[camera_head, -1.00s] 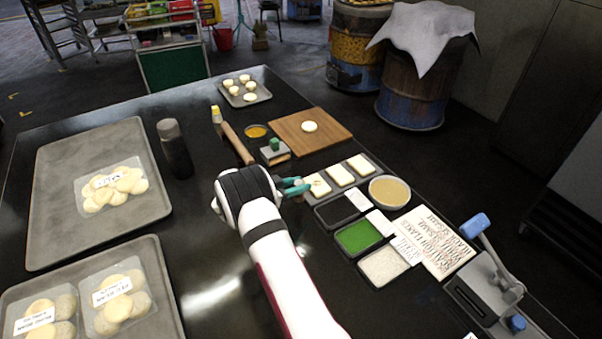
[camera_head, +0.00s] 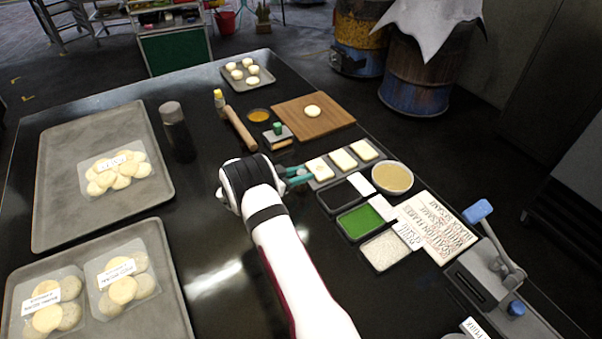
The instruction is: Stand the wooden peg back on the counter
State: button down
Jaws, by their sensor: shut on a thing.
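My gripper (camera_head: 298,175), with teal fingers, is low over the dark counter (camera_head: 225,245), just left of the tray with pale square pieces. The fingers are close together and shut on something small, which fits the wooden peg. The peg itself is too small and too hidden by the fingers and wrist to make out, so I cannot tell its tilt or whether it touches the counter. No other loose peg shows clearly on the counter.
Pale squares on a narrow tray (camera_head: 320,183) sit right of my fingers. Black, green and white topping trays (camera_head: 359,222) lie to the lower right. A rolling pin (camera_head: 240,128), a green-knobbed press (camera_head: 278,135) and a wooden board (camera_head: 330,126) lie beyond. A dark bottle (camera_head: 177,135) stands left.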

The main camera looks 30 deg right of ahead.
jog(key=shift+f, duration=0.55)
dwell(0.4)
jog(key=c, duration=0.5)
grip_release()
